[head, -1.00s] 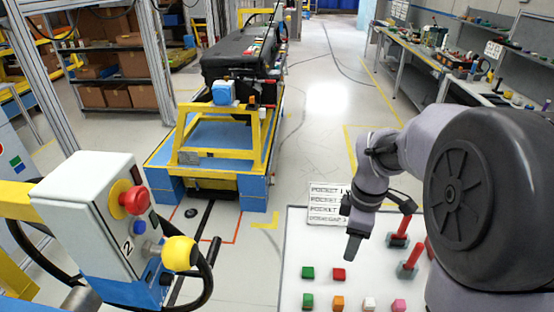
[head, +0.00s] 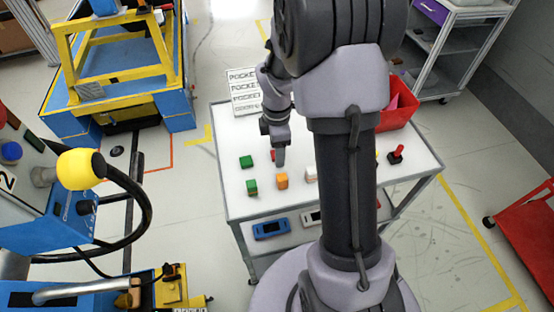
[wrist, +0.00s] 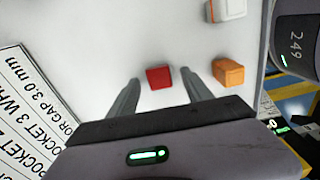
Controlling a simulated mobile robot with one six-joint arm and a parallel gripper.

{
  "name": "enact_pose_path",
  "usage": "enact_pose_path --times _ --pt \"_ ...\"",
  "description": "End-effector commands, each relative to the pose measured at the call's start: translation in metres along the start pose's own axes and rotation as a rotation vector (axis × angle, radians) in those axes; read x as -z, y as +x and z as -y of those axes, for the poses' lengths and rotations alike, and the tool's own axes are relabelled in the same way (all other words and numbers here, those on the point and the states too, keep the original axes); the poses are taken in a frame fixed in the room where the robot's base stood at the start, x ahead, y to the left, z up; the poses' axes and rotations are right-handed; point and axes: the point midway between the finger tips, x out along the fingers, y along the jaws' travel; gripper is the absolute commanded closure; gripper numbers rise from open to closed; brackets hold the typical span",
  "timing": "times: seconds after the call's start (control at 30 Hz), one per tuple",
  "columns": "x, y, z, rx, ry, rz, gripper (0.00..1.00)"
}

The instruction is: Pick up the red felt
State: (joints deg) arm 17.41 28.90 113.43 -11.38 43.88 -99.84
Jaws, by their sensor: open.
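The red felt is a small red block (wrist: 159,77) on the white table top. In the wrist view it appears in the gap between the two fingertips of my gripper (wrist: 161,84), with white showing on both sides. My gripper is open and holds nothing. I cannot tell whether the fingertips are above the block or level with it. In the head view my gripper (head: 279,160) is low over the table and a sliver of the red block (head: 272,155) shows beside it; the rest is hidden.
An orange block (wrist: 228,72) sits close to the right finger in the wrist view. Green blocks (head: 246,162) and a whitish block (head: 311,174) are also on the table (head: 228,198).

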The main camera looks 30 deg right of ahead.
Motion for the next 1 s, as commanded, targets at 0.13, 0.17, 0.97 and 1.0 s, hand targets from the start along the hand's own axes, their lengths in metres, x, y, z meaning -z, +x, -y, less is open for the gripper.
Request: enact_pose_path --times 0.13,0.17,0.97,1.0 --pt "0.000 0.006 -0.001 -0.002 0.000 0.000 0.42" --pt "0.000 0.005 -0.001 -0.002 0.000 0.000 0.42" --pt "0.000 -0.050 -0.001 -0.004 0.001 0.000 1.00" --pt "0.000 -0.060 -0.001 -0.005 0.000 0.000 1.00"
